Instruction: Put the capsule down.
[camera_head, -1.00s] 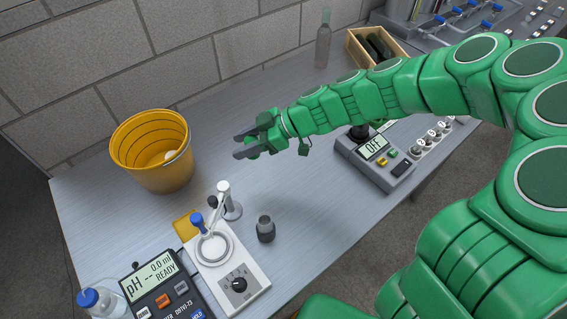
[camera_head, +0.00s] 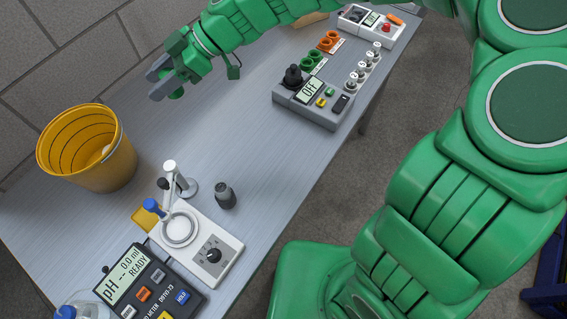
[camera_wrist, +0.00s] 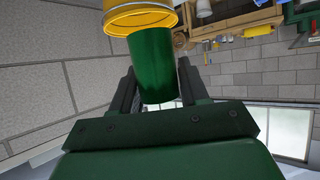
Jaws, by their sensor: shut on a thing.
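The capsule is a plain dark green cylinder (camera_wrist: 152,62), seen in the wrist view between the two dark fingers of my gripper (camera_wrist: 155,88). My gripper is shut on it. In the head view my gripper (camera_head: 160,81) is at the upper left, above the back of the table, with a small green part of the capsule (camera_head: 176,94) showing by the fingers. The gripper is up and to the right of the yellow bucket (camera_head: 105,172). The capsule's far end overlaps the bucket's rim (camera_wrist: 150,28) in the wrist view; I cannot tell the gap between them.
The grey table (camera_head: 240,140) is clear in its middle. A stirrer (camera_head: 215,240) with a jointed stand, a small grey vessel (camera_head: 225,196) and a pH meter (camera_head: 145,285) are at the front. A grey device reading OFF (camera_head: 315,100) stands to the right.

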